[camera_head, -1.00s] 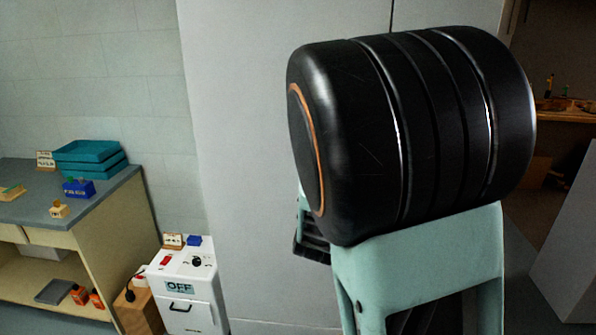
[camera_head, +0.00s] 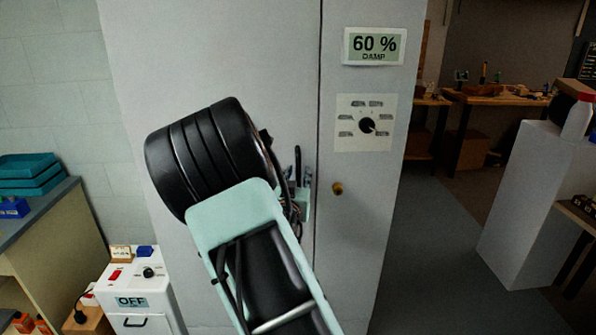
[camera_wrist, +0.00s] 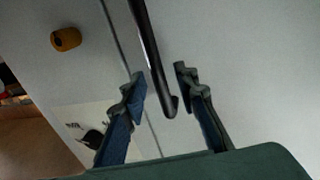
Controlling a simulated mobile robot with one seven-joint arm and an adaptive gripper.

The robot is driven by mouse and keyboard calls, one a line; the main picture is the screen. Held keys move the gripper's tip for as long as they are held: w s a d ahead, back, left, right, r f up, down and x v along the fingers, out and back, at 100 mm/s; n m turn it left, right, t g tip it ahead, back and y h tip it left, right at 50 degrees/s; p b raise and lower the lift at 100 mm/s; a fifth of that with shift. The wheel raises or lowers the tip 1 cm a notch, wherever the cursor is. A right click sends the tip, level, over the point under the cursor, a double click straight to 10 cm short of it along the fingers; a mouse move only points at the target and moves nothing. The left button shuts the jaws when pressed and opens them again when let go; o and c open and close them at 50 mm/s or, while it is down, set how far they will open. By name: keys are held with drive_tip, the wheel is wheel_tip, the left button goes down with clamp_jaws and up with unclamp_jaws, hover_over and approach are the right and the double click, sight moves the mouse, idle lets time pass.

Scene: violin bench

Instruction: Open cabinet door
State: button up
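The tall grey cabinet (camera_head: 215,60) fills the middle of the head view, with a dark vertical seam beside its wide left door. A black bar handle (camera_head: 298,165) stands upright on that door, close to the seam. My gripper (camera_head: 304,190) is at the handle, partly hidden behind my arm. In the wrist view my gripper (camera_wrist: 159,80) is open, with the handle (camera_wrist: 148,45) running between its two fingers. There are gaps on both sides of the bar, and the handle's hooked end shows between the fingers. The cabinet door (camera_wrist: 250,60) looks shut.
Right of the seam are a brass knob (camera_head: 337,188), a dial panel (camera_head: 366,123) and a "60 %" display (camera_head: 374,46). A white box marked OFF (camera_head: 140,290) and a bench (camera_head: 70,240) stand at left. Clear floor (camera_head: 430,250) lies right of the cabinet.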

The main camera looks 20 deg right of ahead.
drive_tip(key=shift+w+d, duration=0.35)
drive_tip(key=shift+w, duration=0.2)
clamp_jaws()
